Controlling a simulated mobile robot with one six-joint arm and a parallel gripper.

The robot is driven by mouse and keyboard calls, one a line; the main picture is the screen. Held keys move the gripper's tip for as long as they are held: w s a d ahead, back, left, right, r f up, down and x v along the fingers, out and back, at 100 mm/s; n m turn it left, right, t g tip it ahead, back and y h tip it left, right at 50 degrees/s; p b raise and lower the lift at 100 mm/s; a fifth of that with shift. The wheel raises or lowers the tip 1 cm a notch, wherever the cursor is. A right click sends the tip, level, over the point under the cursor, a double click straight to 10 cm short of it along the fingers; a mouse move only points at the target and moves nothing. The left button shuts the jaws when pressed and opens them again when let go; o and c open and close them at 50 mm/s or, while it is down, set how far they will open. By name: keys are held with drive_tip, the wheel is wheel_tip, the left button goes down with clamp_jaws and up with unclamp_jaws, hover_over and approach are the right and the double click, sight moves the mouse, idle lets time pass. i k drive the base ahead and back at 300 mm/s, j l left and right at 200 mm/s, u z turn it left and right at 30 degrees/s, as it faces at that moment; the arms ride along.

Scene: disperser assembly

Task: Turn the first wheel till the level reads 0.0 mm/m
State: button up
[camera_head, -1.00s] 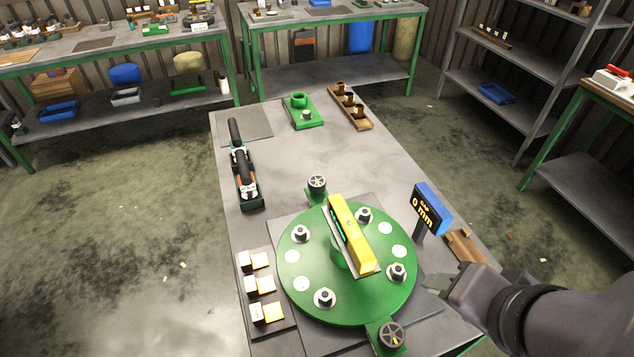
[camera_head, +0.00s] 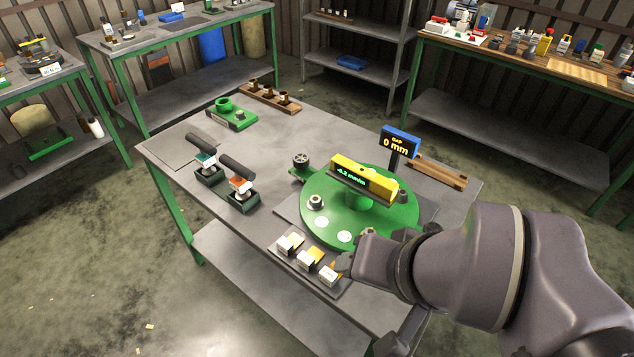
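The yellow level (camera_head: 364,178) lies across the middle of the round green disc (camera_head: 342,217). Its lit readout seems to show a negative value of about 4 mm/m; the last digit is too small to read surely. One handwheel (camera_head: 302,160) shows on a green bracket at the disc's far left edge. The other handwheel is not visible; my arm covers the disc's near right side. My gripper (camera_head: 346,264) is low at the disc's near edge, by the small blocks and apart from the visible wheel. Its fingers are not clear enough to tell open from shut.
A blue gap display (camera_head: 400,142) reading 0 mm stands behind the disc. A tray of white and yellow blocks (camera_head: 310,258) lies in front. Two black-handled tools (camera_head: 238,182) stand left. A green fixture (camera_head: 232,113) and wooden racks (camera_head: 270,97) sit farther back.

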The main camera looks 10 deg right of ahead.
sight(300, 160)
drive_tip(key=i+j+z, duration=0.1)
drive_tip(key=j, duration=0.2)
drive_tip(key=i+j+z, duration=0.1)
drive_tip(key=i+j, duration=0.2)
drive_tip(key=j, duration=0.3)
drive_tip(key=i+j+z, duration=0.15)
drive_tip(key=j, duration=0.15)
